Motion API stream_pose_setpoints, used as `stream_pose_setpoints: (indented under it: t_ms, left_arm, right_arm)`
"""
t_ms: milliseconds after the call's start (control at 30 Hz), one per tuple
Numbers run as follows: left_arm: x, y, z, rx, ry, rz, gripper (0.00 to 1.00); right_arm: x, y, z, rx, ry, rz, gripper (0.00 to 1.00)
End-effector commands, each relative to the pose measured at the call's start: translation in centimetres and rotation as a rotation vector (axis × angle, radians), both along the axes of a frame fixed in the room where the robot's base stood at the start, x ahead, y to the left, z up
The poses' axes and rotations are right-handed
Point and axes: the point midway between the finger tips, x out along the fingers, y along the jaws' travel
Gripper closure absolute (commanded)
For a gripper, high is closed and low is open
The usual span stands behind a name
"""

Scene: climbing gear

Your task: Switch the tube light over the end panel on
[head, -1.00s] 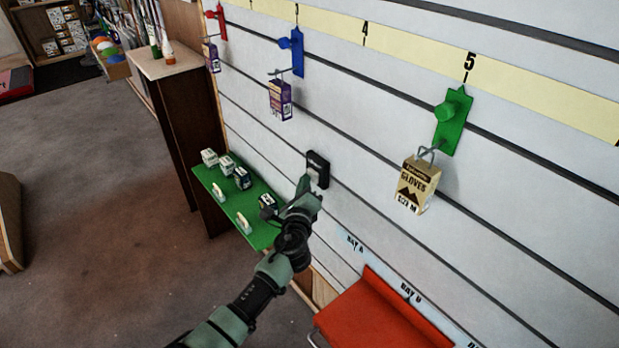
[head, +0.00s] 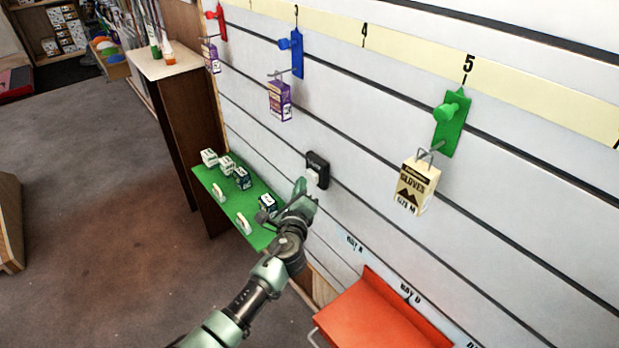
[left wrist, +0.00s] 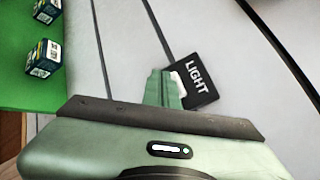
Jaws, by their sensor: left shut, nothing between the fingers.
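The light switch (head: 319,168) is a black plate on the white slatted wall panel, with a pale rocker on its lower left part. In the left wrist view the plate (left wrist: 200,86) reads "LIGHT", and my fingers partly hide the pale rocker. My left gripper (head: 301,189) is shut and empty, with its fingertips just below and left of the switch; I cannot tell whether they touch it. The shut fingers also show in the left wrist view (left wrist: 161,88). The tube light is not in view. My right gripper is not in view.
A green shelf (head: 213,186) with small boxes and white-handled items sits below left of the switch. A red-orange shelf (head: 366,318) juts out below right. A glove box (head: 415,187) hangs from a green hook plate (head: 452,124). The wall around the switch is bare.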

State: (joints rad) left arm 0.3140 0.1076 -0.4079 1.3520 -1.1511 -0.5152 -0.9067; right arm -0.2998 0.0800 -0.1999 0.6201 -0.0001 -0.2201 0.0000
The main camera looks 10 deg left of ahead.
Motion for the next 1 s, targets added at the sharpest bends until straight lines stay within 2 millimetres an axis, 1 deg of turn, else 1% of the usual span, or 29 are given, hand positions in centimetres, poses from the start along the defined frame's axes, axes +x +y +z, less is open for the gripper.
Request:
stream_pose_setpoints:
  t_ms: [200,533,700,1000]
  left_arm:
    - [-1.8,1.4,0.1,0.003,0.002,0.001,1.00]
    - [-4.2,3.3,0.0,0.002,0.001,0.001,1.00]
    - [-4.5,3.6,0.1,0.001,0.000,0.000,1.00]
    - [-4.5,3.5,0.0,0.001,0.000,0.000,1.00]
  right_arm:
    - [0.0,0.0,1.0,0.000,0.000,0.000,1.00]
    - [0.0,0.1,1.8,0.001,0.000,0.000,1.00]
    - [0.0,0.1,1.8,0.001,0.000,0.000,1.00]
    - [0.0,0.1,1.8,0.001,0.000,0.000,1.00]
